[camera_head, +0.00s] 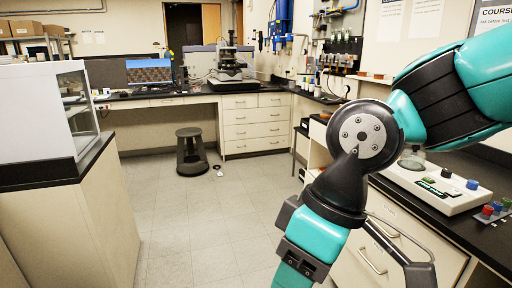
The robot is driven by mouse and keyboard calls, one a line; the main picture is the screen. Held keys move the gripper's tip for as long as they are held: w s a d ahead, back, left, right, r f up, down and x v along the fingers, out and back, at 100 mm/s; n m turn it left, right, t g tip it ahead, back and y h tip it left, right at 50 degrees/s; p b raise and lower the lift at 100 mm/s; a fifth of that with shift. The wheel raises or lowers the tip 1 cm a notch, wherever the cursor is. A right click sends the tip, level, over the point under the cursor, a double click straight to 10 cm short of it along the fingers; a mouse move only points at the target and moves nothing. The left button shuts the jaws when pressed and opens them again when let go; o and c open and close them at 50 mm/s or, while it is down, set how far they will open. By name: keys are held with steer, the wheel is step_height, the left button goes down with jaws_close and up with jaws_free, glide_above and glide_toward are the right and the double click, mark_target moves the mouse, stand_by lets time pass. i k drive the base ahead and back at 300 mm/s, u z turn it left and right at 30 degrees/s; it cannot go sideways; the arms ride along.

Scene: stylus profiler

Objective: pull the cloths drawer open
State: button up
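The drawers of the near right cabinet show beside my teal and black arm: an upper drawer (402,235) and a lower drawer (352,270), each with a metal bar handle. Both look shut, though my arm hides part of their fronts. A bank of cream drawers (255,131) under the far bench is also shut. I cannot read any label, so I cannot tell which is the cloths drawer.
A black stool (191,152) stands on the tiled floor. A cabinet (75,225) with a glass-sided case (45,112) stands at the left. A white control box (432,186) sits on the right bench. The floor (200,230) between is mostly clear.

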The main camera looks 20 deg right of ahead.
mark_target(268, 143)
steer(key=u, duration=0.05)
steer(key=i, duration=2.75)
steer(key=z, duration=0.25)
steer(key=i, duration=2.05)
steer(key=z, duration=0.6)
steer(key=i, duration=2.15)
steer(key=z, duration=0.35)
